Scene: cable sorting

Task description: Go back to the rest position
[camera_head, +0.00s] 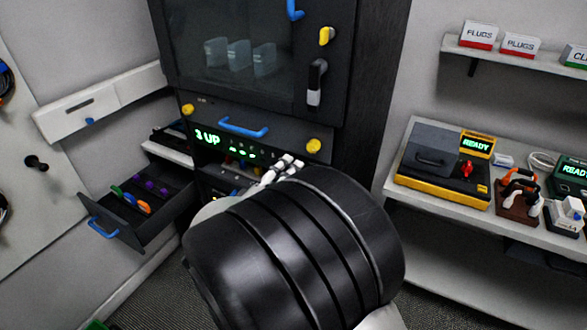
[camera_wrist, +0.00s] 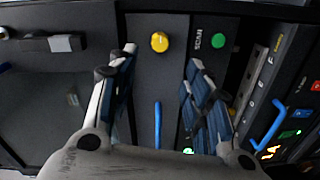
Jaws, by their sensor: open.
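My gripper (camera_wrist: 158,90) is open and empty in the wrist view, its two fingers apart in front of a dark cabinet panel. Between the fingers show a yellow knob (camera_wrist: 159,42) and a blue bar handle (camera_wrist: 158,125); I cannot tell how far they are from the fingertips. In the head view my gripper (camera_head: 284,168) is small and partly hidden behind my black arm, in front of the dark cabinet (camera_head: 365,60) below its blue handle (camera_head: 243,128).
An open drawer (camera_head: 140,238) with several coloured items juts out at the left. A white drawer front (camera_head: 85,112) is above it. At the right, a shelf (camera_head: 440,215) holds a yellow-and-grey case (camera_head: 440,165) and other devices. A higher shelf (camera_head: 490,56) carries labelled boxes.

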